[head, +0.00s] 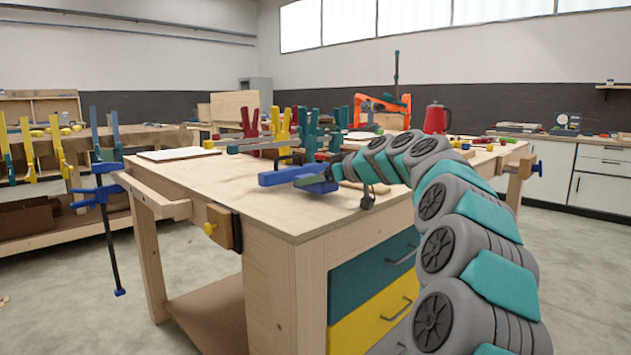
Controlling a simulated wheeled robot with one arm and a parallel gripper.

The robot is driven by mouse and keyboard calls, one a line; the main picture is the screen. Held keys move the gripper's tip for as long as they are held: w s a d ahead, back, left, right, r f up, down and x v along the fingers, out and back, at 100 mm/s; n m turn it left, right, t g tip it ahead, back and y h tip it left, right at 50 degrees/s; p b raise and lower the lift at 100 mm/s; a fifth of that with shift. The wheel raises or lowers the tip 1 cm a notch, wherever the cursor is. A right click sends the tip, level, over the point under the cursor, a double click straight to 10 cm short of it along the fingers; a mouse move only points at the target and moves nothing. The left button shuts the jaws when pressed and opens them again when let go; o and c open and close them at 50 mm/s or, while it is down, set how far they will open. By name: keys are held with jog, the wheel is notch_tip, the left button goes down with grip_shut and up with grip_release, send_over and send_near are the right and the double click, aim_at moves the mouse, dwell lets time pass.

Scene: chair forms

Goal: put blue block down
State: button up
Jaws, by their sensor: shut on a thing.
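A long blue block (279,176) shows above the near part of the wooden workbench top (300,213). My gripper (312,182) is at the block's right end and is shut on it. My arm comes in from the right and hides part of the bench behind it. I cannot tell whether the block touches the bench top or is held a little above it.
Several clamps (282,128) stand along the bench's far side. A flat board (178,154) lies at the left. The bench top left of and in front of the block is clear.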

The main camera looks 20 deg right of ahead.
jog(key=o, duration=1.4)
jog(key=shift+r, duration=0.2)
jog(key=shift+r+p, duration=0.25)
jog(key=shift+p, duration=0.3)
jog(key=v, duration=1.2)
jog(key=shift+r+b, duration=0.2)
jog(key=shift+b, duration=0.15)
